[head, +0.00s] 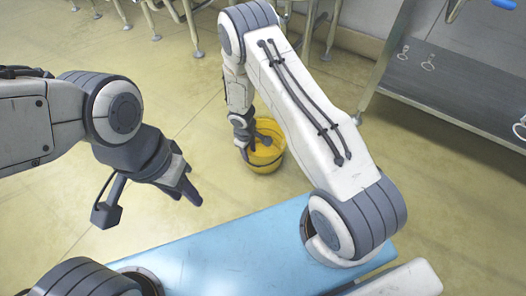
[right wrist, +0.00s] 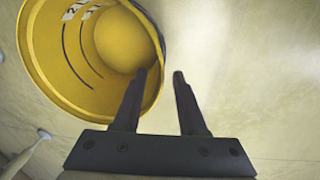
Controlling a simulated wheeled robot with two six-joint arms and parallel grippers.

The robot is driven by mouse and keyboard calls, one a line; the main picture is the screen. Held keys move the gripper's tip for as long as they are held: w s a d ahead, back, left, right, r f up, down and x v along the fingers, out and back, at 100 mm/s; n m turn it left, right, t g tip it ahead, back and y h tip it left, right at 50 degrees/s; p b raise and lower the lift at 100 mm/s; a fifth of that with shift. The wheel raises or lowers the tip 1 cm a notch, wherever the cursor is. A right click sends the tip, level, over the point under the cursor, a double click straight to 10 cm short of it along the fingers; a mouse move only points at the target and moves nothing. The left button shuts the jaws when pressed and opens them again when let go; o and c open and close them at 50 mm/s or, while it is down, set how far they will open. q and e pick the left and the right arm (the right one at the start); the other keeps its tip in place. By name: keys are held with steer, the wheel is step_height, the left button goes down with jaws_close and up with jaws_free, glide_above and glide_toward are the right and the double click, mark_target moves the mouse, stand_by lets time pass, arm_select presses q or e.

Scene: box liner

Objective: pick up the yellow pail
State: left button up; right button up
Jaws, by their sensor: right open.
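The yellow pail (head: 268,162) stands upright on the floor, in the upper middle of the head view, partly covered by my right arm. In the right wrist view the yellow pail (right wrist: 75,55) shows its open mouth and inner wall with dark marks. My right gripper (head: 244,155) is at the pail's left rim. In the right wrist view the right gripper (right wrist: 160,75) is open, one finger over the pail's mouth and the other outside the rim. Contact cannot be told. My left gripper (head: 188,196) hangs over the floor, away from the pail; its jaw gap is unclear.
A grey metal shelf (head: 455,95) stands on the right. Metal legs of furniture (head: 187,20) stand along the back. The yellowish floor (head: 205,115) is clear around the pail's left side.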

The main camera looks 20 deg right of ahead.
mark_target(250, 157)
steer(key=f+b, duration=0.2)
steer(key=f, duration=0.1)
steer(key=f+b, duration=0.1)
steer(key=f, duration=0.1)
steer(key=shift+w+d, duration=0.15)
steer(key=shift+w, duration=0.25)
steer(key=shift+r, duration=0.1)
jaws_close()
stand_by(0.9)
